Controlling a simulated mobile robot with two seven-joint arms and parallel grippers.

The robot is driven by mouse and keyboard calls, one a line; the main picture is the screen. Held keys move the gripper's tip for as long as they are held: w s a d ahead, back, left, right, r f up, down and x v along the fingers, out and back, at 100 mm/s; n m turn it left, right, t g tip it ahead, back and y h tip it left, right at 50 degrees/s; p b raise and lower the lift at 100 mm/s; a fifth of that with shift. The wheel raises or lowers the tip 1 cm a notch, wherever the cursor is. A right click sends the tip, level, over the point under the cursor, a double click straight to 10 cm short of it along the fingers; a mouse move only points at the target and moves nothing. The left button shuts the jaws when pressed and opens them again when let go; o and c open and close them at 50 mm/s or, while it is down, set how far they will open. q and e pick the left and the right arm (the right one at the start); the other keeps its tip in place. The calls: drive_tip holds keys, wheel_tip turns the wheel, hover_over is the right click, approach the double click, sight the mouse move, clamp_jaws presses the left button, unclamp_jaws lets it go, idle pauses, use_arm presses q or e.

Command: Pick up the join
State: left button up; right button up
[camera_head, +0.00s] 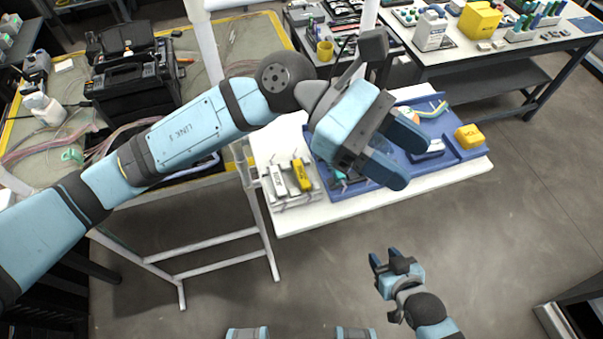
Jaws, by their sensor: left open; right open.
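I cannot pick out the join in this view; it may be too small or hidden. My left gripper (400,154) is open above the middle of the blue tray (445,162) on the white table. Its fingers cover part of the tray. A small white and blue item (430,149) lies in the tray just right of the fingers. A curved yellow and light-coloured strand (432,110) lies at the tray's back. My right gripper (385,260) is open, low over the floor in front of the table, apart from everything.
A yellow block (469,136) sits at the tray's right end. A rack with white and yellow labelled pieces (284,182) stands left of the tray. The white table's front edge (400,192) is clear. A workbench (480,55) with bottles and boxes is behind. A white post (205,45) stands behind my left arm.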

use_arm(q)
wheel_tip(320, 180, down, 6)
drive_tip(key=w+a+m+t+y, duration=0.3)
drive_tip(key=m+t+y, duration=0.1)
drive_tip(key=y, duration=0.3)
drive_tip(key=m+t+y+p, duration=0.1)
drive_tip(key=m+t+y, duration=0.2)
drive_tip(key=t+y, duration=0.25)
hover_over(301, 173)
drive_tip(key=shift+y, duration=0.35)
drive_tip(key=f, duration=0.9)
drive_tip(key=shift+w+d+f, duration=0.1)
drive_tip(key=shift+d, duration=0.3)
drive_tip(key=shift+a+f+p, duration=0.1)
drive_tip(key=shift+f+p, duration=0.45)
drive_tip(key=f, duration=0.1)
drive_tip(key=f+p, duration=0.1)
drive_tip(key=f, duration=0.1)
drive_tip(key=shift+a+f, duration=0.3)
drive_tip(key=shift+f, duration=0.45)
drive_tip(key=shift+d, duration=0.1)
drive_tip(key=shift+c, duration=0.2)
clamp_jaws()
